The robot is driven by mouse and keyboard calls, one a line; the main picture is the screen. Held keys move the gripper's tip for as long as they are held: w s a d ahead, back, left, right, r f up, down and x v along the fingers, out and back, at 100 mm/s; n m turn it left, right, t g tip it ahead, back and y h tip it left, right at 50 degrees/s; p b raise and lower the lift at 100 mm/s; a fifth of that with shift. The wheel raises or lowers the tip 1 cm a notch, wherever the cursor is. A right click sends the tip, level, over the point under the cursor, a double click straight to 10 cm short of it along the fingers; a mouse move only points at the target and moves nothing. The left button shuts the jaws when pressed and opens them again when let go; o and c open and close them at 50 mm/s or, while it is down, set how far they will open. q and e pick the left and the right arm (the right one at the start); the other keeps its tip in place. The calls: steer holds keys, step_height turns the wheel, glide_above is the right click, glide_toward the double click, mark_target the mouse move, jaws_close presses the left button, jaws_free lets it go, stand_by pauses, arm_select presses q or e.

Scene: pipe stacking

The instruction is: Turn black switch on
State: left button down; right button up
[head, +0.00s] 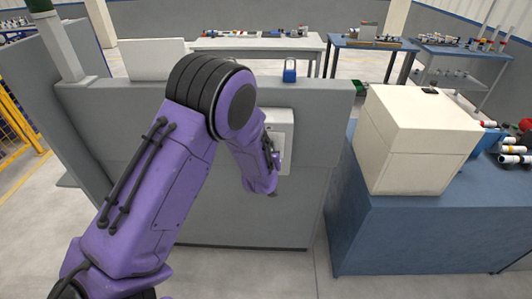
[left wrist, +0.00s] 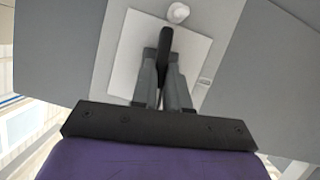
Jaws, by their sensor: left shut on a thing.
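The black switch (left wrist: 165,42) shows in the left wrist view as a dark lever on a pale square plate (left wrist: 127,50). My left gripper (left wrist: 163,62) is shut on this lever, with one finger on each side of it. The lever's upper end sticks out past the fingertips. In the head view my purple left arm covers the switch and much of the plate; only the plate's right part (head: 286,128) shows on the grey wall. My right gripper is in neither view.
A white knob (left wrist: 178,12) is at the plate's edge. A cream box (head: 412,140) stands on a blue table (head: 420,235) to the right.

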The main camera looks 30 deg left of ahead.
arm_select(q)
steer(key=shift+m+g+y, duration=0.3)
steer(key=shift+m, duration=0.2)
stand_by(0.3)
steer(key=c, duration=1.1)
jaws_free()
steer(key=shift+f, duration=0.1)
steer(key=b+v, duration=0.2)
steer(key=v, duration=0.8)
steer(key=shift+s+d+b, duration=0.15)
steer(key=shift+d+b, duration=0.05)
steer(key=shift+b, duration=0.15)
